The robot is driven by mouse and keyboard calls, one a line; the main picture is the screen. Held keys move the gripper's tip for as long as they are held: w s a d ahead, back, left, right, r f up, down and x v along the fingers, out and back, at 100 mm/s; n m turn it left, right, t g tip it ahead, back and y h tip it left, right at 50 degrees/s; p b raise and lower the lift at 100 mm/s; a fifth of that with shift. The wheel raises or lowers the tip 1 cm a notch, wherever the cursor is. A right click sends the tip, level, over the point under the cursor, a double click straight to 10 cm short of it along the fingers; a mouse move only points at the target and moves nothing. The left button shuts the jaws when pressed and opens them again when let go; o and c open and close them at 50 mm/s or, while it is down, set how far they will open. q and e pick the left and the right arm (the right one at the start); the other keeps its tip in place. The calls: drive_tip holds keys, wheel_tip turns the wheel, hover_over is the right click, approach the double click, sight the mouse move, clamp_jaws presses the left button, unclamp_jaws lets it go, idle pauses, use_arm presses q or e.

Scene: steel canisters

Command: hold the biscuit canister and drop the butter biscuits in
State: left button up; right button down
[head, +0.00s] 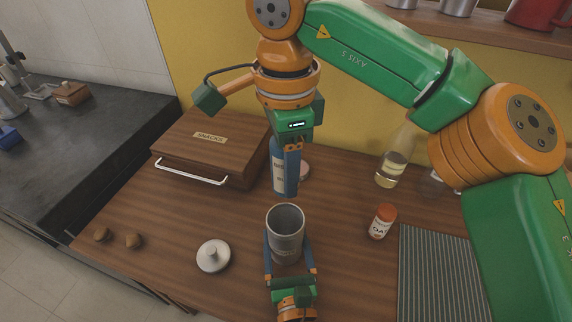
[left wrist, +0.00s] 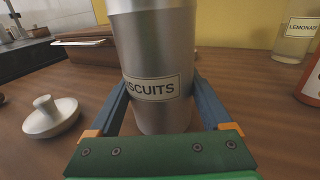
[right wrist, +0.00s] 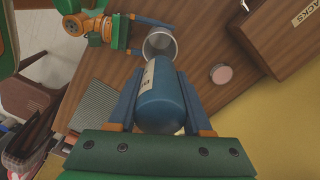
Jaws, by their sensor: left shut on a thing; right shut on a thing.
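The steel biscuit canister (head: 285,236) stands upright and open on the wooden table. My left gripper (head: 290,272) is shut around its lower part; its label shows in the left wrist view (left wrist: 152,88). My right gripper (head: 288,175) is shut on a blue container (right wrist: 163,100) with a pale label, above and behind the canister. The container and canister look apart. The canister's inside bottom is not clearly visible.
A pale knobbed lid (head: 213,257) lies left of the canister. An orange-capped jar (head: 382,221), a lemonade bottle (head: 391,168) and a ribbed mat (head: 436,270) are to the right. A wooden snacks box (head: 207,150) stands back left. A pink round thing (right wrist: 220,73) is behind the blue container.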

drive_tip(key=shift+f, duration=5.25)
drive_tip(key=shift+c, duration=1.2)
unclamp_jaws()
wheel_tip(320, 180, up, 12)
drive_tip(key=shift+r, duration=0.1)
use_arm(q)
drive_tip(key=o, duration=1.2)
